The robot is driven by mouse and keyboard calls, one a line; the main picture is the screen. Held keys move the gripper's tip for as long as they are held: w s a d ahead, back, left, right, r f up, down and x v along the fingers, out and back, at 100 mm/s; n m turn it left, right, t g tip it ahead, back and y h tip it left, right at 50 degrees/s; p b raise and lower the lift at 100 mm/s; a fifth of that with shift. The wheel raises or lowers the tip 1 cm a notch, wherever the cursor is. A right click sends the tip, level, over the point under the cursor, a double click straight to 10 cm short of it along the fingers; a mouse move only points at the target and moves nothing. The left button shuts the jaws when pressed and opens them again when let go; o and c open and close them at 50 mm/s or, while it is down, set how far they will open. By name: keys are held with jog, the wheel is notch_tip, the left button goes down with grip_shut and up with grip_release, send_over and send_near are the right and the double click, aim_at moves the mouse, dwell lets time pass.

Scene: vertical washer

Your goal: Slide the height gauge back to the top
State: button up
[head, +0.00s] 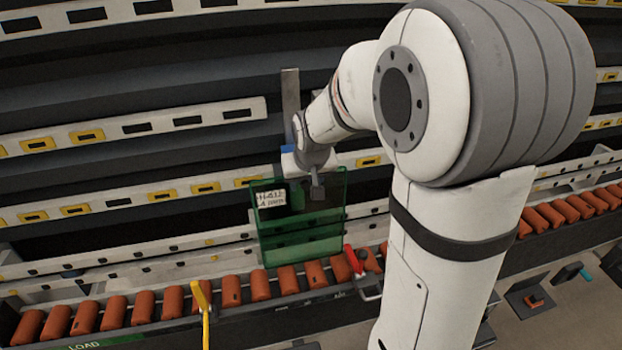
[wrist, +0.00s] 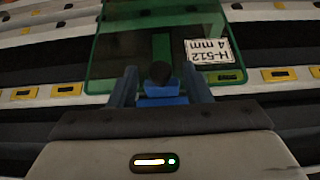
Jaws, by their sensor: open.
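A flat grey upright bar (head: 290,95), which looks like the height gauge's rail, stands just left of my wrist in the head view. A small blue part (head: 287,149) shows at its lower end, partly hidden by my gripper. My gripper (head: 317,190) is in front of the upper part of a green glass pane (head: 300,245). In the wrist view my gripper (wrist: 161,78) is open.
The pane, also in the wrist view (wrist: 110,60), bears a white label (wrist: 211,52) and stands over orange rollers (head: 260,285). A red-handled clamp (head: 353,260) is at its lower right, a yellow lever (head: 203,300) at lower left. Pale slotted rails (head: 190,122) cross behind.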

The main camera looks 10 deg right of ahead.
jog(key=shift+c, duration=0.4)
grip_shut()
notch_tip(320, 180, up, 16)
jog(key=w+p, duration=0.1)
jog(key=p, duration=0.6)
jog(key=shift+w+f, duration=0.2)
jog(key=shift+w, duration=0.2)
jog(key=shift+r, duration=0.1)
jog(key=shift+o, duration=0.2)
grip_release()
jog(key=shift+s, duration=0.1)
jog(key=shift+o, duration=0.2)
jog(key=b+v, duration=0.1)
jog(key=v, duration=0.6)
jog(key=shift+s+r, duration=0.2)
